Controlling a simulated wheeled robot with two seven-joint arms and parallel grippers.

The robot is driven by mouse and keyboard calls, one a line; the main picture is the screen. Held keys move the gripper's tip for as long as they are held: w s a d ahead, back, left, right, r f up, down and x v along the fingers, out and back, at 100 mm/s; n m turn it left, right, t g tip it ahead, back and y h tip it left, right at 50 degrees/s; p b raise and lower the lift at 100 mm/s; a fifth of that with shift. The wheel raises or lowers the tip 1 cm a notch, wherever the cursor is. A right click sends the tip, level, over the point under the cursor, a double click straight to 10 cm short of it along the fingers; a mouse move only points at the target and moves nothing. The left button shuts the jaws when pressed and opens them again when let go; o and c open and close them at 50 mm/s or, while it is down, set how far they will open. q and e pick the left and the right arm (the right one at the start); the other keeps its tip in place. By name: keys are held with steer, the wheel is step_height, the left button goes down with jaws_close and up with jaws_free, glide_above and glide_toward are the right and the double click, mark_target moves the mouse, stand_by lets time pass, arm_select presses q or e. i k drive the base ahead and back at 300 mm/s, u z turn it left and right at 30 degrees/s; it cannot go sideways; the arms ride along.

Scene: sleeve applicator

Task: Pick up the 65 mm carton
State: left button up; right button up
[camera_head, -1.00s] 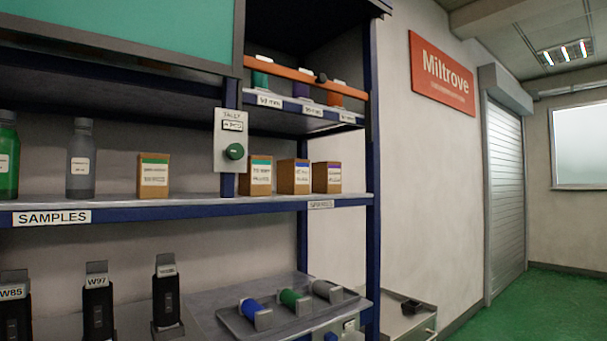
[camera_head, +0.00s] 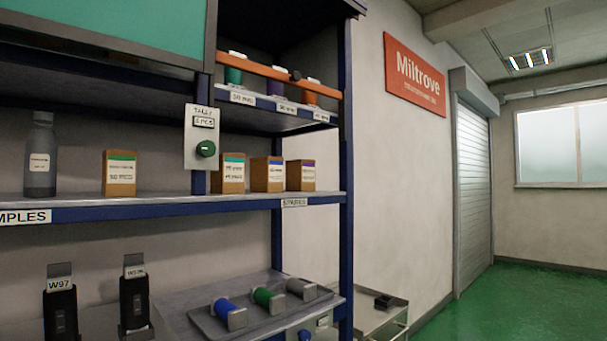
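Several brown cartons with white labels stand on the middle shelf. One with a green band (camera_head: 119,174) stands alone on the left. To its right, past a hanging switch box, stand a carton with a teal band (camera_head: 229,174), one with a blue band (camera_head: 267,174) and one with a purple band (camera_head: 301,175). The label print is too small to tell which carton is the 65 mm one. Neither of my grippers is in view.
The switch box (camera_head: 203,138) with a green knob hangs in front of the shelf. A grey bottle (camera_head: 41,160) stands at the left. An orange bar (camera_head: 265,70) crosses the upper shelf. A blue post (camera_head: 346,170) bounds the rack. Green floor (camera_head: 530,305) is clear at right.

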mark_target(267, 173)
steer(key=z, duration=1.65)
steer(key=i, duration=2.5)
steer(key=u, duration=2.95)
